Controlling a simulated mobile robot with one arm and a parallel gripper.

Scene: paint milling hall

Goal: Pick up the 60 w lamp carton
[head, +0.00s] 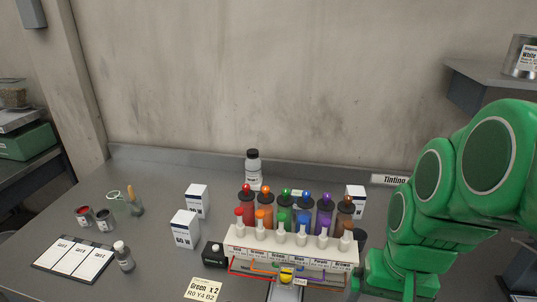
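Three small white cartons with dark blue print stand upright on the grey bench. One carton (184,229) is nearest, left of the bottle rack. A second carton (196,201) stands just behind it, a little to the right. The third carton (355,200) stands at the right, behind the rack's right end. My green arm comes in at the right, in front of the bench. Its gripper fingers do not show, and no carton is seen held.
A white rack (290,247) with several coloured dropper bottles stands between the left cartons and my arm. A card tray (75,260), small jars (94,217) and a beaker are at the left. The back centre-left bench is clear.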

